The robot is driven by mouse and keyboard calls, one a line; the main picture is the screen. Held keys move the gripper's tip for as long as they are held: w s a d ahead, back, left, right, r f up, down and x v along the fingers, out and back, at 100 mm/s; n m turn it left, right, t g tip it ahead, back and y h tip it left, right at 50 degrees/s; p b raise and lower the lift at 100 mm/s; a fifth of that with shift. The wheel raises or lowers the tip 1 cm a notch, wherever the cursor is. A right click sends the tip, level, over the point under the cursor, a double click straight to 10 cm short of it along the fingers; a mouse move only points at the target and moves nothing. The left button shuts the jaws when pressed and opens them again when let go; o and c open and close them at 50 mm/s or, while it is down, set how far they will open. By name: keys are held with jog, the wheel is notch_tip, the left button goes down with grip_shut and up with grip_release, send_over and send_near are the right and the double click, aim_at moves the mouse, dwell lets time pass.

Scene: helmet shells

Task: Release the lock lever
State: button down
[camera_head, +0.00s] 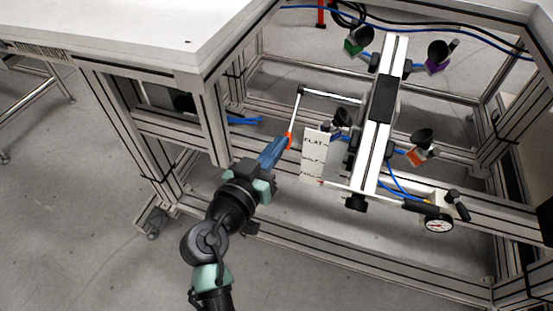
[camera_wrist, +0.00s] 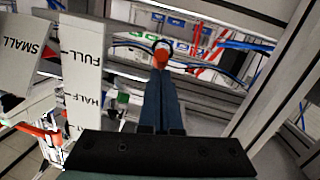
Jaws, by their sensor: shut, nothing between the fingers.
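A thin white lever (camera_head: 295,115) hangs from a black joint and ends in an orange tip (camera_head: 290,136). I take it for the lock lever; no label on it is legible. My gripper (camera_head: 283,145) has blue fingers, shut and empty, pointing up at that tip. In the wrist view my gripper (camera_wrist: 161,72) is closed, with the orange tip (camera_wrist: 162,52) just past the fingertips. I cannot tell whether they touch. The far part of the lever is hidden behind the tip in the wrist view.
A white lettered plate (camera_head: 313,157) stands close right of my gripper. Beyond it is a white and black rail (camera_head: 394,60) with coloured clamps and black cups. A round gauge (camera_head: 438,224) sits lower right. A metal frame surrounds this; a white tabletop (camera_head: 130,30) is upper left.

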jog(key=shift+w+d+f+t+b, duration=0.15)
jog(key=shift+f+t+b, duration=0.3)
jog(key=shift+b, duration=0.9)
